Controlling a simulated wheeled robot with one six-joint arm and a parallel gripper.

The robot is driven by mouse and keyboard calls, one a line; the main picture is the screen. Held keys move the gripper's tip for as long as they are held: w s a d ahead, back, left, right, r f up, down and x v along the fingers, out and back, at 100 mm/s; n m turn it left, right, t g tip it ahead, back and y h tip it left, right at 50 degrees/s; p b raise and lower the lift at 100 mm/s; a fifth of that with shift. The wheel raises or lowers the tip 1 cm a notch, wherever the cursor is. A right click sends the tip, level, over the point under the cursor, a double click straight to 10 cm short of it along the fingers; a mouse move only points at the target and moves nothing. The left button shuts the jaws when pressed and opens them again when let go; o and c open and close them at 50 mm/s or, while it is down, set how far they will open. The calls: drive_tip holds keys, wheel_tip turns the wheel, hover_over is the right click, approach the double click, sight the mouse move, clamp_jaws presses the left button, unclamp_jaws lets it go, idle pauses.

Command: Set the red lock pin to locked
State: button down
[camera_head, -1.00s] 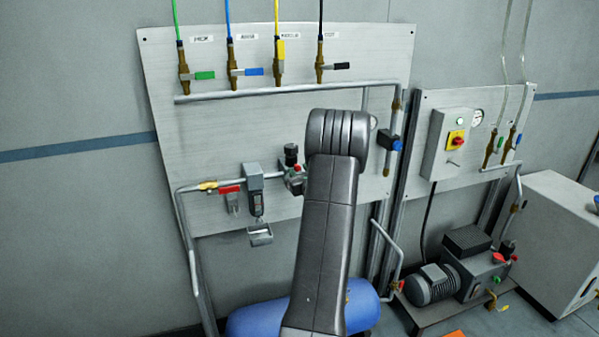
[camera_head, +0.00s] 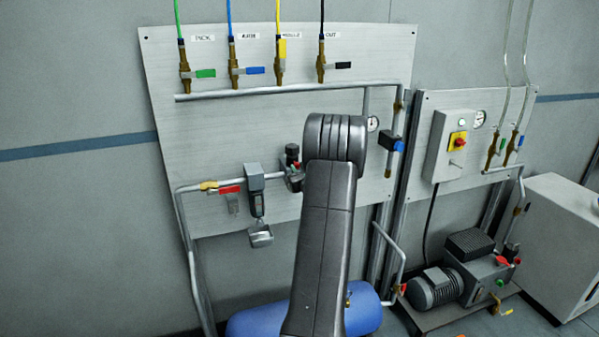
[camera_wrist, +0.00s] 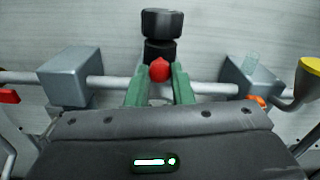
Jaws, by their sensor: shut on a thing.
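The red lock pin (camera_wrist: 159,70) shows in the wrist view as a small rounded red knob in front of a black two-tier knob (camera_wrist: 161,35). My gripper (camera_wrist: 160,84) has its two green fingers on either side of the pin, shut on it. The fingers hide the pin's lower part and base. In the head view the black knob (camera_head: 292,152) and a bit of red (camera_head: 297,165) show just left of my arm, which hides my gripper there. I cannot tell from the pin whether it is locked.
A horizontal pipe (camera_wrist: 110,83) runs behind the fingers, with grey blocks (camera_wrist: 70,77) (camera_wrist: 249,82) on both sides. A yellow-topped part (camera_wrist: 307,72) is at the right. In the head view, a red-handled valve (camera_head: 230,190) is left on the panel (camera_head: 210,130), and a blue tank (camera_head: 260,318) stands below.

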drive_tip(key=c, duration=1.3)
unclamp_jaws()
drive_tip(key=shift+w, duration=0.15)
drive_tip(key=shift+o, duration=0.2)
drive_tip(key=shift+s+d, duration=0.1)
drive_tip(key=shift+s, duration=0.15)
drive_tip(key=b+v, duration=0.4)
drive_tip(key=v, duration=0.9)
drive_tip(key=shift+s, duration=0.15)
drive_tip(key=shift+r, duration=0.1)
drive_tip(key=p+x, duration=0.4)
drive_tip(key=x, duration=0.9)
drive_tip(key=shift+w, duration=0.35)
drive_tip(key=shift+s+p, duration=0.45)
drive_tip(key=shift+p, duration=0.1)
